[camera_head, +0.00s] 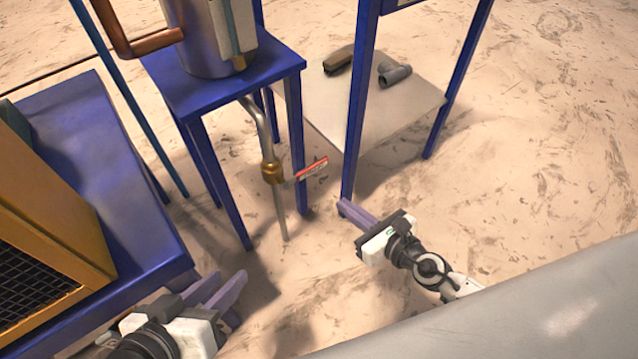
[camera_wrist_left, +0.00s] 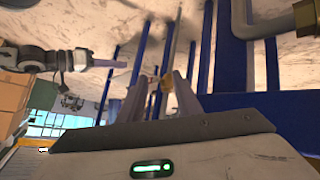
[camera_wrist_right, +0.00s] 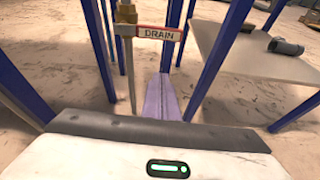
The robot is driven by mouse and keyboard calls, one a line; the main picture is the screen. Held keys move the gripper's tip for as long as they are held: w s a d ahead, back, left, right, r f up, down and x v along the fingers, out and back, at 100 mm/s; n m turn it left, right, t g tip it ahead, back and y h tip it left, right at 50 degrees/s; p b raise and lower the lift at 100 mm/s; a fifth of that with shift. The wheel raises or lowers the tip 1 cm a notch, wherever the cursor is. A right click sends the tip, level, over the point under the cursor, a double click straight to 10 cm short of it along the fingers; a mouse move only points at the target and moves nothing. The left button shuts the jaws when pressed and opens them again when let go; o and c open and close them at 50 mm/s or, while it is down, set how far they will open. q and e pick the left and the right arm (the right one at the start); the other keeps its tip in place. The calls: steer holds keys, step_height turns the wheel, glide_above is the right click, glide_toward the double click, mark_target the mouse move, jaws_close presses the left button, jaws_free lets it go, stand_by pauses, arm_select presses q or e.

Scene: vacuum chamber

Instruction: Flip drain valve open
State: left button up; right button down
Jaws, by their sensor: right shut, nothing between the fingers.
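The drain valve (camera_head: 272,172) is a brass body on a bent pipe below the blue stand. Its red and white handle (camera_head: 312,168) sticks out sideways to the right of the pipe. In the right wrist view the handle reads DRAIN (camera_wrist_right: 160,33), with the brass body (camera_wrist_right: 126,14) at its left end. My right gripper (camera_head: 343,206) is shut and empty, to the right of and nearer than the handle, apart from it. Its closed fingers (camera_wrist_right: 162,82) show below the label. My left gripper (camera_head: 225,279) is open and empty at the lower left; its parted fingers also show in the left wrist view (camera_wrist_left: 164,84).
A blue stand (camera_head: 190,92) carries a metal vessel (camera_head: 205,40); its legs surround the pipe. A blue-legged rack with a low grey shelf (camera_head: 400,112) holds two small dark items. A yellow-framed unit (camera_head: 50,225) on a blue table is at left. Floor at right is open.

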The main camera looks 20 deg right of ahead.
mark_target(305, 173)
steer(key=shift+f+n, duration=0.1)
steer(key=shift+n, duration=0.2)
steer(key=shift+w, duration=0.1)
